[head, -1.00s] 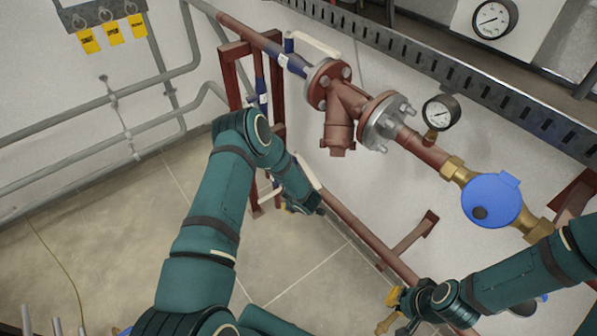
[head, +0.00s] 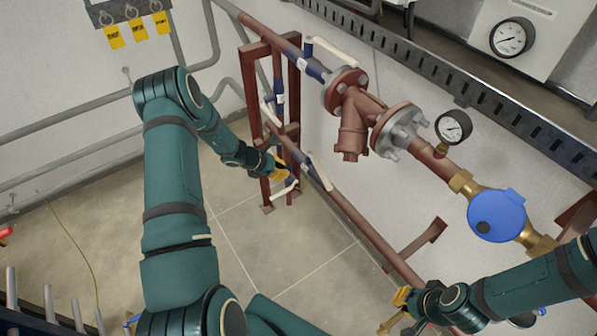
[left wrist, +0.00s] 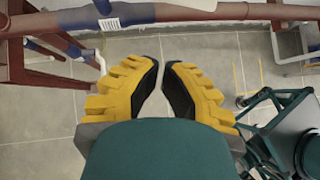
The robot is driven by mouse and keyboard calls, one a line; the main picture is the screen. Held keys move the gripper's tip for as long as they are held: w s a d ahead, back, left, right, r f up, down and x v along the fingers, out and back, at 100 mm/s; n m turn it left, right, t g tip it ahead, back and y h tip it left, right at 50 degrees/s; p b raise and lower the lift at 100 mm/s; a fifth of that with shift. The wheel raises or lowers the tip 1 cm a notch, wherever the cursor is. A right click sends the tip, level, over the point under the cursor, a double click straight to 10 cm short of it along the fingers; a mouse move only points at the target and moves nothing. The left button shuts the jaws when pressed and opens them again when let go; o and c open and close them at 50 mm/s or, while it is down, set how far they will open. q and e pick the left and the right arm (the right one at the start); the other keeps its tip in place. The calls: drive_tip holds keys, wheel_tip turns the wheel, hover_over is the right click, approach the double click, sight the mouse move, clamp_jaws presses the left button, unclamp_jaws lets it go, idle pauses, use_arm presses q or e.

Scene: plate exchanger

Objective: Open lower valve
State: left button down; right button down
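The lower pipe carries a blue valve (head: 305,165) with a white lever (head: 320,173). A second white lever (head: 285,190) sits lower, near the frame's foot. My left gripper (head: 282,170) is just left of the lower pipe in the head view. A blue valve part (left wrist: 120,14) and a white lever end (left wrist: 100,62) show beyond and left of the fingers. My right gripper (head: 398,306) is near the lower pipe at bottom right; its opening is unclear.
The upper pipe has a white lever (head: 333,49), a red strainer (head: 353,122), a gauge (head: 454,126) and a blue meter (head: 496,215). A red frame (head: 293,90) stands around the pipes. Grey wall pipes (head: 70,122) run at left. The floor between is clear.

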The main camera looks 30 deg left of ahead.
sight(320, 173)
use_arm(q)
drive_tip(key=w+d+r+b+x, duration=0.1)
drive_tip(key=r+x, duration=0.1)
drive_tip(key=x, duration=1)
drive_tip(key=shift+w+d+b, duration=0.2)
drive_tip(key=shift+w+b, duration=0.1)
drive_tip(key=shift+w, duration=0.1)
drive_tip(key=shift+f, duration=0.1)
drive_tip(key=w+d+b, duration=0.2)
drive_tip(key=shift+d, duration=0.35)
